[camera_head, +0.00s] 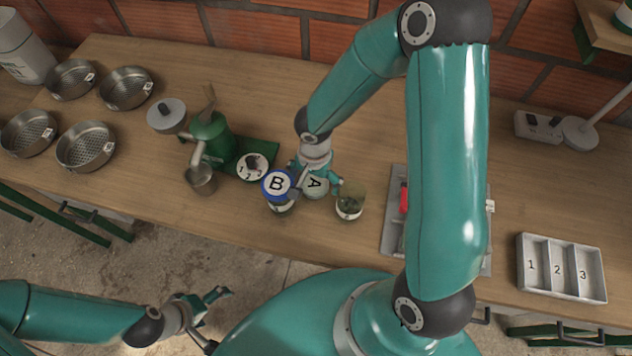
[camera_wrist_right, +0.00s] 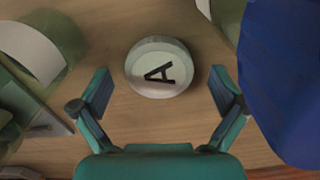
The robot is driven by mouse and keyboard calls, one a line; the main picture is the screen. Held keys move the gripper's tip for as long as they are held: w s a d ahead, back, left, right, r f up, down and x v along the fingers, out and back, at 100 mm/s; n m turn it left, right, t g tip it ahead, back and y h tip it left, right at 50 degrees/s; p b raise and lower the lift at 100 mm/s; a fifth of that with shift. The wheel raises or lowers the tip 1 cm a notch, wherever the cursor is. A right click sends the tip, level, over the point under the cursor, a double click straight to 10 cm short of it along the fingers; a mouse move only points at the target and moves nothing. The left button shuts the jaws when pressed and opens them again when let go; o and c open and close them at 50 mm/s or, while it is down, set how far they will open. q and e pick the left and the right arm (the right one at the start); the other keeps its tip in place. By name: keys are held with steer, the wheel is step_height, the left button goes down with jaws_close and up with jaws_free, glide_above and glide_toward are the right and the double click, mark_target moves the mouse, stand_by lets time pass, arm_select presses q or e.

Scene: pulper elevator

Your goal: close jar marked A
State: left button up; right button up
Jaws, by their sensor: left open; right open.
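A pale round lid marked A (camera_head: 316,187) lies flat on the table, between the blue-lidded jar marked B (camera_head: 277,185) and an uncovered glass jar (camera_head: 350,204) with greenish contents. My right gripper (camera_head: 318,178) is open just over the A lid. In the right wrist view the A lid (camera_wrist_right: 160,67) sits between the spread fingers (camera_wrist_right: 160,88), touching neither as far as I can tell. The blue lid (camera_wrist_right: 287,70) fills the right edge there, and part of a glass jar (camera_wrist_right: 35,50) shows at the left. My left gripper (camera_head: 214,315) is open and empty, off the table's front edge.
A green pulper (camera_head: 212,138) with a metal cup (camera_head: 201,179) and a numbered dial (camera_head: 253,167) stands left of the jars. Several metal sieves (camera_head: 86,147) are at the far left. A grey tray (camera_head: 391,225) and a three-slot box (camera_head: 562,268) are to the right.

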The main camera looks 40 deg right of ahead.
mark_target(315, 183)
steer(key=c, duration=0.8)
steer(key=shift+r, duration=0.15)
step_height(315, 183, up, 20)
steer(key=shift+f, duration=0.1)
stand_by(0.3)
